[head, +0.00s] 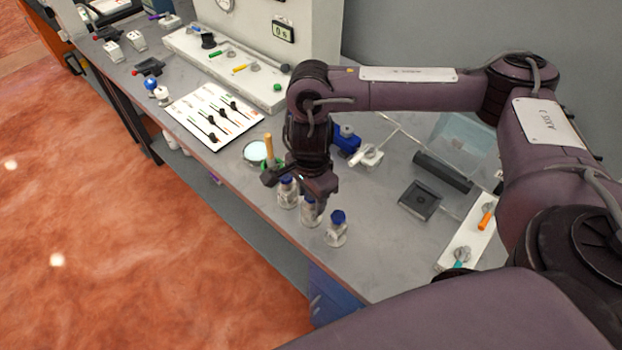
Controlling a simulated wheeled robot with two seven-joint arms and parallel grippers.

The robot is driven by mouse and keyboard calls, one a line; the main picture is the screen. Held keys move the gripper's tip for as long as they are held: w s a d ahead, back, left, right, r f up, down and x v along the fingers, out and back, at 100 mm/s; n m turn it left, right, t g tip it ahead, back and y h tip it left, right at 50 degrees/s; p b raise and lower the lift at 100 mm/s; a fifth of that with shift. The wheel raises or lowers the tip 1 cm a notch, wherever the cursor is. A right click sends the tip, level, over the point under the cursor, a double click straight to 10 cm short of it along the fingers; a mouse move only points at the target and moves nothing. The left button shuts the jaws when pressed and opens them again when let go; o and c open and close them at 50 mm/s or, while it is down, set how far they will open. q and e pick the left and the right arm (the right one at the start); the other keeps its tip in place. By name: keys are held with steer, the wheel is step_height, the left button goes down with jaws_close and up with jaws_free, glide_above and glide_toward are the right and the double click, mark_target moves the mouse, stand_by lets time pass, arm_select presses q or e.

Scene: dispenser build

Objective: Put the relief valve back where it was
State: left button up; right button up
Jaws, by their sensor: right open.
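I cannot tell for certain which part is the relief valve. A small white and grey valve-like fitting (368,156) lies on the grey bench, right of my right gripper. A blue part with a grey knob (347,140) sits just behind it, partly hidden by my right arm. My right gripper (298,190) points down, open, over the row of blue-capped bottles near the bench's front edge. It partly covers the left bottle (287,194) and the middle bottle (309,212); I see nothing held in it. My left gripper is out of view.
A third bottle (337,230) stands to the right. A black square block (419,201), a dark bar (443,172) and a clear bin (465,138) are farther right. A white plate (466,238) carries fittings. A slider panel (213,117) and valve rail (225,68) are left.

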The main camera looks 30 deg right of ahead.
step_height(320, 180, up, 12)
steer(key=p, duration=0.1)
stand_by(0.4)
steer(key=shift+f, duration=0.15)
stand_by(0.3)
